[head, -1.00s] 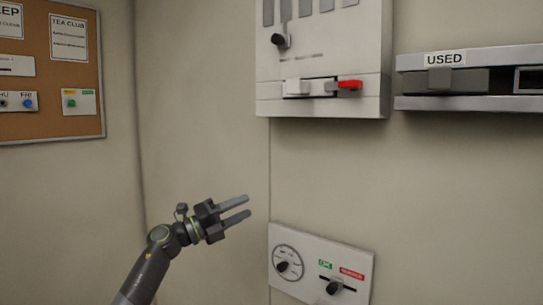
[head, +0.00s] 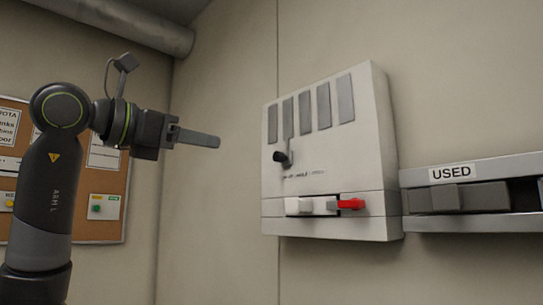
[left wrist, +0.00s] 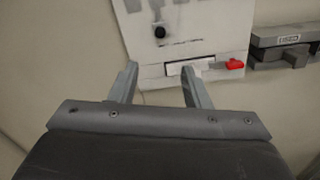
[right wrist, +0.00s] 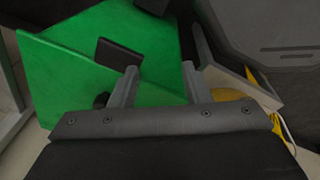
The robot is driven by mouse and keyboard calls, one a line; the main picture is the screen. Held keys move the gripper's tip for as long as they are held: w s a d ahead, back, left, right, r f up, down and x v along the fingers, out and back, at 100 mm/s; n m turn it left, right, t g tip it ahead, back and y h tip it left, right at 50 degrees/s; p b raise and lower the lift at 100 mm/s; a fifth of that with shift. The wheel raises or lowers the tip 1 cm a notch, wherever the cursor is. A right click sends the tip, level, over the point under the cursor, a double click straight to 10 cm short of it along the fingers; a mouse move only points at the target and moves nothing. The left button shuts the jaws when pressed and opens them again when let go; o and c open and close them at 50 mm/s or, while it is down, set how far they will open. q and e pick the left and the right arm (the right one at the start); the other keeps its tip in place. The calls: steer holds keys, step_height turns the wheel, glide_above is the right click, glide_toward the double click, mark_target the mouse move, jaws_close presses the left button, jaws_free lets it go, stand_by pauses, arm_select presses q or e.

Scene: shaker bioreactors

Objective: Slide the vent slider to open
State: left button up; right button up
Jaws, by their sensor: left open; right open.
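A pale vent box (head: 335,155) with several grey slats hangs on the wall, right of centre in the head view. A black knob (head: 283,157) sits on its face below the slats, with a small unreadable print line beside it. Below is a slot with a white sliding block (head: 299,206) and a red tab (head: 352,203) at the right. My left gripper (head: 217,142) is open and empty, left of the box and apart from it. In the left wrist view the knob (left wrist: 160,32) shows beyond and between the open fingers (left wrist: 160,75). My right gripper (right wrist: 159,72) is open and empty.
A rail labelled USED (head: 452,172) with grey blocks is right of the box. A cork board (head: 100,165) hangs at left, partly behind my left arm. A pipe (head: 130,22) runs along the top. A green panel (right wrist: 105,55) lies near my right gripper.

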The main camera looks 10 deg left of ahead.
mark_target(276, 156)
arm_select(q)
steer(key=p+x, duration=0.6)
steer(key=x, duration=1)
steer(key=shift+r+p, duration=0.15)
steer(key=shift+p, duration=0.2)
steer(key=shift+w+d, duration=0.35)
steer(key=shift+w, duration=0.15)
jaws_close()
